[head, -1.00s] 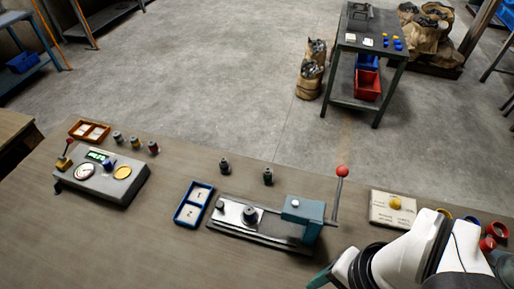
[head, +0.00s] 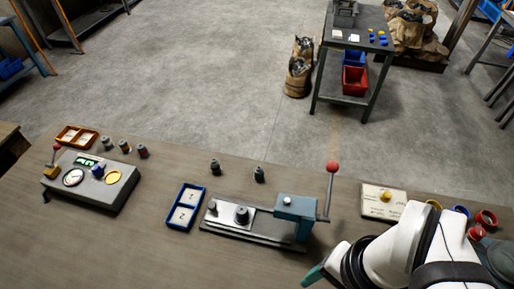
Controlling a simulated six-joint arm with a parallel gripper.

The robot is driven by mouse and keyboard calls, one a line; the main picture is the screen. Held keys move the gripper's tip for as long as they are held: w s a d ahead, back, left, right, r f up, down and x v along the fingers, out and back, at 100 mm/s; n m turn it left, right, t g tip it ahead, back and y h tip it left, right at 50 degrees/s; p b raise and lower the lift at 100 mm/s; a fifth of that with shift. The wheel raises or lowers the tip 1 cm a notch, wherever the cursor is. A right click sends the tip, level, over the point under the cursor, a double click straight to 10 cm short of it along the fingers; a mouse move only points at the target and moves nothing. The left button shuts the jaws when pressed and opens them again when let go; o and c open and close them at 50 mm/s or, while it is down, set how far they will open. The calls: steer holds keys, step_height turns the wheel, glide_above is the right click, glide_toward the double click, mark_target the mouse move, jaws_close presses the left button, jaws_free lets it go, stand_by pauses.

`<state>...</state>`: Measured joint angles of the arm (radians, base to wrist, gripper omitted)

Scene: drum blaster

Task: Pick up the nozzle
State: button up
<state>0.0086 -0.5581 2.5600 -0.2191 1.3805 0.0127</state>
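Several small dark nozzle-like pieces stand upright on the bench, and I cannot tell which one the task means. One dark piece (head: 215,167) and another dark piece (head: 259,174) stand apart behind the clamp fixture. Three more, with coloured bands, stand in a row beside the orange tray; one is the red-banded piece (head: 143,151). My gripper (head: 315,273) is at the bottom right, in front of the fixture and away from all these pieces. Only a teal fingertip part shows; the rest is hidden by my white arm or cut off, so its opening is not visible.
The clamp fixture (head: 295,208) has an upright red-knobbed lever (head: 331,190). A blue two-part tray (head: 186,207) lies left of it. A control box (head: 92,181) and orange tray (head: 76,138) are far left. A card (head: 384,200) and coloured rings (head: 486,218) lie right.

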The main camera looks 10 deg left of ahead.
stand_by(0.4)
steer(key=shift+o, duration=0.9)
steer(key=m+h, duration=0.2)
steer(key=m, duration=0.7)
glide_above(242, 209)
steer(key=s, duration=0.1)
step_height(242, 209, down, 2)
steer(key=shift+m, duration=0.3)
steer(key=f, duration=1)
steer(key=w+f, duration=0.1)
steer(key=f, duration=0.4)
steer(key=shift+f, duration=0.4)
jaws_close()
